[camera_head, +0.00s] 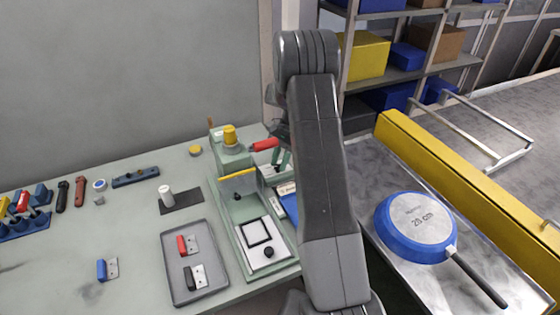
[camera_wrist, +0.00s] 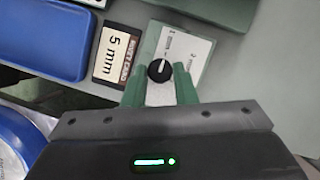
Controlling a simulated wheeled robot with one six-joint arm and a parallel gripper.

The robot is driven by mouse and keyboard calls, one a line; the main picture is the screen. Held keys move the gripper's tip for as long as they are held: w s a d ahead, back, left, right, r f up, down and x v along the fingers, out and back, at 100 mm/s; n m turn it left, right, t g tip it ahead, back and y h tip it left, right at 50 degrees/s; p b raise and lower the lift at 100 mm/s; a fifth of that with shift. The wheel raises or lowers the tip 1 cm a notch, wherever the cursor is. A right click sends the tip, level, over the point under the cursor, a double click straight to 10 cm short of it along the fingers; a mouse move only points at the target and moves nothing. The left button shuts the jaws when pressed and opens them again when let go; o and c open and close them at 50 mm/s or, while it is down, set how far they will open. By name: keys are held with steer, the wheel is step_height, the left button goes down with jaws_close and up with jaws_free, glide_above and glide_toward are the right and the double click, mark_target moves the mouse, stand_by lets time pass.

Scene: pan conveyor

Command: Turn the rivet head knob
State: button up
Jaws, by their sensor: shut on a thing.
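The rivet head knob (camera_wrist: 159,70) is a small round black dial with a white pointer line. It sits on a white label plate (camera_wrist: 184,47) marked with numbers in the wrist view. My gripper (camera_wrist: 160,78) has green fingers on either side of the knob and is shut on it. The pointer stands nearly upright in the wrist view, tilted slightly right. In the head view my green fingers (camera_head: 284,159) show partly beside the press with the red handle (camera_head: 264,144); my arm hides much of that area, and I cannot make out the knob there.
A "5 mm" rivet card (camera_wrist: 117,54) and a blue bin (camera_wrist: 42,42) lie left of the knob. A green fixture (camera_head: 222,208) and a grey tray (camera_head: 173,272) stand on the bench. A blue pan (camera_head: 415,226) lies on the conveyor at right.

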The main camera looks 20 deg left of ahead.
stand_by(0.5)
steer(key=o, duration=1)
steer(key=b+v, duration=0.1)
steer(key=v, duration=1.3)
steer(key=shift+s+a+f, duration=0.1)
steer(key=p+x, duration=0.1)
steer(key=x, duration=1.2)
steer(key=shift+s+f, duration=0.1)
steer(key=shift+f, duration=0.25)
steer(key=shift+r, duration=0.1)
